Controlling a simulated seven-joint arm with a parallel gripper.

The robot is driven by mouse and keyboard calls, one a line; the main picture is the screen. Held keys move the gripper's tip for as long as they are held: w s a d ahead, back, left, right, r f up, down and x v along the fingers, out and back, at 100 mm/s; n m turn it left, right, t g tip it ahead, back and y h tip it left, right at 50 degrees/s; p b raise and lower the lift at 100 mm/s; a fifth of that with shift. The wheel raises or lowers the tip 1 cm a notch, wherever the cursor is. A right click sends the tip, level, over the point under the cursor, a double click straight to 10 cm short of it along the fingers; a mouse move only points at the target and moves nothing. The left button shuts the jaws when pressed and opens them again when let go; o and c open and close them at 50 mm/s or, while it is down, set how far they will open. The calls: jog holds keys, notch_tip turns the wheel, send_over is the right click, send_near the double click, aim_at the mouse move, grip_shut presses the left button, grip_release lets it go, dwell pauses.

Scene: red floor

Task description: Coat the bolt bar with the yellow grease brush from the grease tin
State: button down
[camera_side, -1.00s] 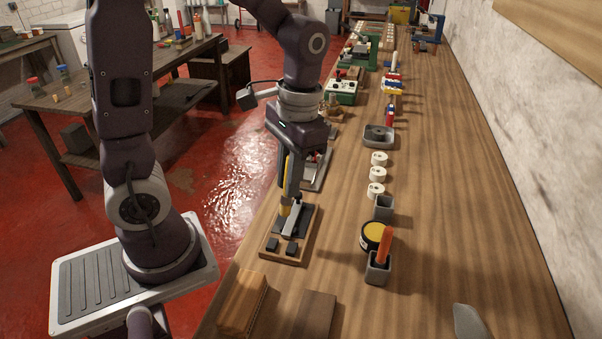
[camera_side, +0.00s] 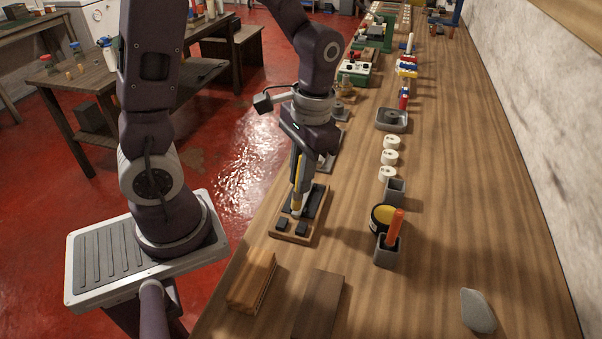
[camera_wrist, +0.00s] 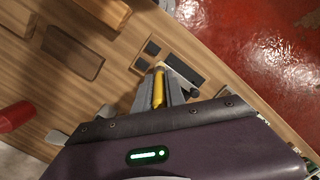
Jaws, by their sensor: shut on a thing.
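My gripper (camera_side: 299,163) is shut on the yellow grease brush (camera_side: 299,172) and holds it nearly upright, tip down, over the wooden fixture board (camera_side: 281,237). The brush also shows in the wrist view (camera_wrist: 158,90), between the fingers. Its tip is at the bolt bar (camera_wrist: 181,71), a grey metal bar on the board, near its front end. I cannot tell whether the bristles touch it. The brush and fingers partly hide the bar in the side view. The grease tin (camera_side: 380,219), black with yellow grease, stands right of the board, partly behind a grey holder.
Wooden blocks (camera_side: 252,280) lie in front. A grey flat piece (camera_side: 478,310) lies right. The bench's right side is mostly clear.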

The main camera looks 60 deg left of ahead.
jog(key=shift+f, duration=0.65)
dwell(0.6)
jog(key=shift+w+a, duration=0.1)
jog(key=shift+w+a, duration=0.5)
jog(key=shift+w+a, duration=0.6)
jog(key=shift+w+a, duration=0.55)
jog(key=shift+a, duration=0.05)
